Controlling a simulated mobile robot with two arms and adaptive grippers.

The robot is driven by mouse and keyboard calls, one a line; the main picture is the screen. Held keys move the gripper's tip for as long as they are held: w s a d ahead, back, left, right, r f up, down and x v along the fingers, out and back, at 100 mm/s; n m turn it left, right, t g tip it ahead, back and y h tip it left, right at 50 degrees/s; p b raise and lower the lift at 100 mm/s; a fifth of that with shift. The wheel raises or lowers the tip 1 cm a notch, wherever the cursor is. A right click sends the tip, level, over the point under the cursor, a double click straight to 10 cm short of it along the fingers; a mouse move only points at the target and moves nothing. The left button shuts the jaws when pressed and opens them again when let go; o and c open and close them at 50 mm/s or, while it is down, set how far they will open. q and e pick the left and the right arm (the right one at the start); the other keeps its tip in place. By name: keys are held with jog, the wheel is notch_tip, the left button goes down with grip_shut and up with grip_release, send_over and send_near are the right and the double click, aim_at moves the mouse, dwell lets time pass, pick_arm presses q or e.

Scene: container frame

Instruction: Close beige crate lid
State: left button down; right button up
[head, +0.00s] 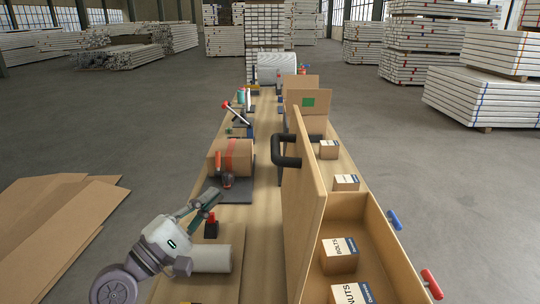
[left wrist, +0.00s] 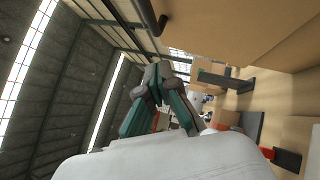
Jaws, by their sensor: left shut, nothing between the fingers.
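The beige crate (head: 385,240) stands open on the right of the long bench. Its lid (head: 307,200) stands about upright along the crate's left side, with a black handle (head: 286,151) on its left face. In the left wrist view the lid appears to be the tan panel (left wrist: 235,30) at the top, with part of a dark handle (left wrist: 151,16). My left gripper (head: 212,193) is left of the lid, apart from it, over the bench's left side. Its fingertips (left wrist: 158,78) are together and empty. My right gripper is not in view.
Labelled cartons (head: 339,255) sit inside the crate. A white roll (head: 210,259) lies below my left gripper, and a brown roll with red tape (head: 231,158) lies beyond it. Blue (head: 394,219) and red (head: 431,284) handled items are at the crate's right edge.

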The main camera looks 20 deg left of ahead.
pick_arm(q)
jog(key=s+d+r+p+x, duration=0.1)
jog(key=p+x, duration=0.5)
jog(key=x, duration=0.6)
jog(key=shift+s+d+r, duration=0.2)
jog(key=shift+s+d, duration=0.05)
jog(key=shift+d, duration=0.35)
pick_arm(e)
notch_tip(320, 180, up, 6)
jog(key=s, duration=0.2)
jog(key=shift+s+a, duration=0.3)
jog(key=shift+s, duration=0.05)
